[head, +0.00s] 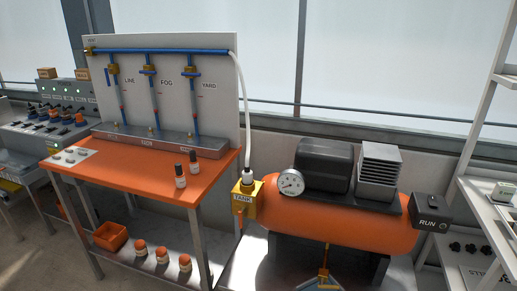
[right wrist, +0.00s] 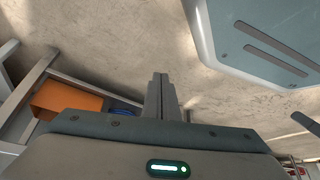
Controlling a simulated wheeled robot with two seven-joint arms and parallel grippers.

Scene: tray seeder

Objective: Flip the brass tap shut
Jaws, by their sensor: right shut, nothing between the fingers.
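Several things here are brass-coloured. Under the orange compressor tank (head: 385,235), a small brass tap (head: 324,272) hangs at the bottom edge of the head view, with blue parts below it; its lever position is too small to tell. On the white panel (head: 215,100), brass valves with blue handles sit on the LINE (head: 113,69), FOG (head: 149,71) and YARD (head: 194,71) pipes. A yellow block labelled TANK (head: 243,198) joins the white hose. My right gripper (right wrist: 158,78) is shut and empty over bare floor in the right wrist view. Neither gripper shows in the head view.
An orange-topped bench (head: 140,180) stands below the panel, with two small dark bottles and a lower shelf. A gauge (head: 291,182) and a RUN box (head: 431,212) are on the compressor. White shelving (head: 480,130) stands at the right, a control console (head: 60,95) at the left.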

